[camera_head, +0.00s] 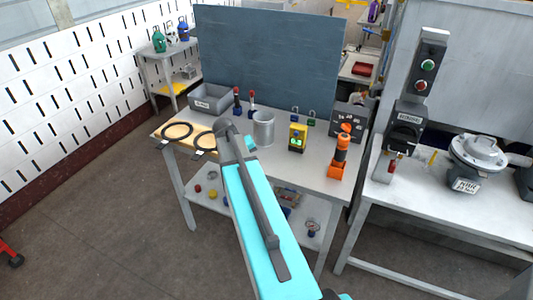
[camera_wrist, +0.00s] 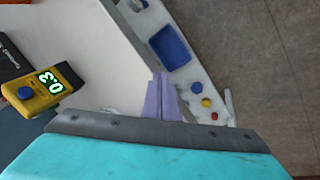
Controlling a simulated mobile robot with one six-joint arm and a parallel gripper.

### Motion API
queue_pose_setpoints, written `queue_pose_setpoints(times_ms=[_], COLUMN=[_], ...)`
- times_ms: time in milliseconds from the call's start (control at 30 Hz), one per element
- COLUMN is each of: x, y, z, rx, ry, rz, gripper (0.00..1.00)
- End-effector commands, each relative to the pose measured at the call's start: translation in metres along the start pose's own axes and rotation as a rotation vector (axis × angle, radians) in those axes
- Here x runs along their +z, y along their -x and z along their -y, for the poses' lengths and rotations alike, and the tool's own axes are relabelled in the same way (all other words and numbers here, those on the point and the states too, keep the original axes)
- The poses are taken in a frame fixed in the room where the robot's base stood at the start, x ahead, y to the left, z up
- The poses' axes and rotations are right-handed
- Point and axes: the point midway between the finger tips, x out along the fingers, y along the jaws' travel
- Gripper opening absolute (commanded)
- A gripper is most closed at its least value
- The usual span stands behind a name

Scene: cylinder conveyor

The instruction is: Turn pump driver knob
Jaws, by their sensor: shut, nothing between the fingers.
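A yellow device (camera_head: 298,138) with a lit green display stands on the grey workbench, right of the metal cylinder. In the wrist view this yellow device (camera_wrist: 42,90) is at the left, with a round blue knob (camera_wrist: 25,92) beside its display. I see no label naming it the pump driver. My gripper (camera_wrist: 160,76) shows as two purple fingers, shut and empty, clear of the yellow device and to its right in the wrist view. In the head view my arm covers part of the bench, and I cannot make out the fingers there.
A metal cylinder (camera_head: 263,128) stands near my arm. An orange and black device (camera_head: 341,150) is at the bench's right end, a grey bin (camera_head: 211,99) at the back left. Small coloured parts lie on the lower shelf (camera_head: 195,199). A second table (camera_head: 430,200) is at right.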

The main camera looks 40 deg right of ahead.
Motion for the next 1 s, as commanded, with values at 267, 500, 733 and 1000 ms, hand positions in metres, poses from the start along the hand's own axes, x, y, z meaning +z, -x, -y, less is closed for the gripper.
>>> queue_pose_setpoints(times_ms=[267, 500, 733, 1000], x=[0.057, 0.119, 0.186, 0.274], y=[-0.055, -0.100, -0.137, -0.174], z=[0.090, 0.158, 0.213, 0.263], rx=[-0.072, -0.126, -0.171, -0.214], ry=[0.106, 0.194, 0.273, 0.360], rz=[0.072, 0.147, 0.224, 0.319], gripper=[0.00, 0.00, 0.00, 0.00])
